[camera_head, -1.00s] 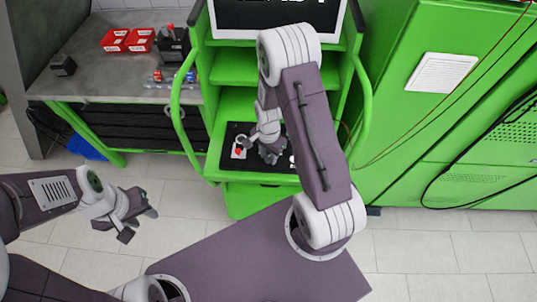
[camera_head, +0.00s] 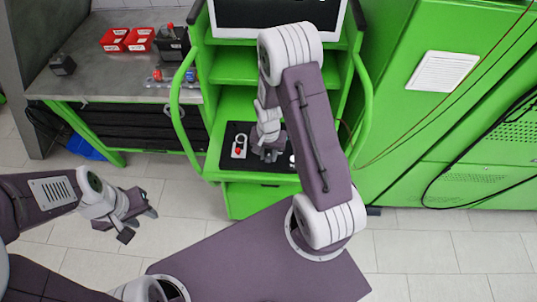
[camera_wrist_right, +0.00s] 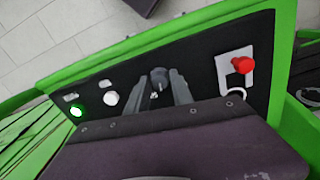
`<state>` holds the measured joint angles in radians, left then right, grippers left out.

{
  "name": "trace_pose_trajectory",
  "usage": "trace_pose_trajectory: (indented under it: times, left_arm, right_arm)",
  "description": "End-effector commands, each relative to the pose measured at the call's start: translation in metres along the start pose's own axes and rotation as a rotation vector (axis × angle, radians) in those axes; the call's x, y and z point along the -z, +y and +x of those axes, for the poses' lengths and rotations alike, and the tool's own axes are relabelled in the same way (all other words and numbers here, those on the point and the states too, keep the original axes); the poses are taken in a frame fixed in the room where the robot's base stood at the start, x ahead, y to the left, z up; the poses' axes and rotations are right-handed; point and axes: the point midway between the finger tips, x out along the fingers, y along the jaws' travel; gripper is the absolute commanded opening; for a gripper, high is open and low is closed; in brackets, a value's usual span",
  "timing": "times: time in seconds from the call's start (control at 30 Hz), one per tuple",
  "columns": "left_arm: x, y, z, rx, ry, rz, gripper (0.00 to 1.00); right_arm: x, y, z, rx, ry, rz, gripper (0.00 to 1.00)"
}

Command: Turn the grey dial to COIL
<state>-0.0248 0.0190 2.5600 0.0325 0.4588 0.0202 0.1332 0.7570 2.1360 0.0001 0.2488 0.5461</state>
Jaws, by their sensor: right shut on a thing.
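The grey dial (camera_wrist_right: 158,77) is on a black panel (camera_wrist_right: 205,72) in the right wrist view. Its top shows between the two fingers of my right gripper (camera_wrist_right: 160,88), which is shut on it. In the head view my right gripper (camera_head: 268,153) is down at the panel, and the dial is hidden behind it. Dial markings are too small to read, so I cannot tell its setting. My left gripper (camera_head: 128,215) is open and empty above the floor at left, far from the panel.
A red knob on a white plate (camera_wrist_right: 242,64) sits right of the dial; a lit green light (camera_wrist_right: 76,111) and a white round button (camera_wrist_right: 110,98) sit left. Green handrails (camera_head: 176,110) flank the bench. Red bins (camera_head: 139,39) stand on the grey table.

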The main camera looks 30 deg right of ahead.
Motion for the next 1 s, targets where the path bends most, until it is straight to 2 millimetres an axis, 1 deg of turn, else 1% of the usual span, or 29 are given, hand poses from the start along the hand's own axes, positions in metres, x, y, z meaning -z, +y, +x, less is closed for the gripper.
trace_pose_trajectory:
  times: [0.6,0.8,1.0]
  left_arm:
    - [-0.0006,-0.0001,0.0054,0.0,0.0,0.0,0.36]
    - [-0.0006,-0.0001,0.0064,0.0,0.0,0.0,0.36]
    - [-0.0007,-0.0002,0.007,0.0,0.0,0.0,0.36]
  right_arm:
    - [0.0005,-0.0002,-0.0004,0.0,0.002,-0.573,0.0]
    - [0.0006,-0.0003,-0.0006,0.0,0.002,-0.726,0.0]
    - [0.0007,-0.0004,-0.0007,0.0,0.002,-0.836,0.0]
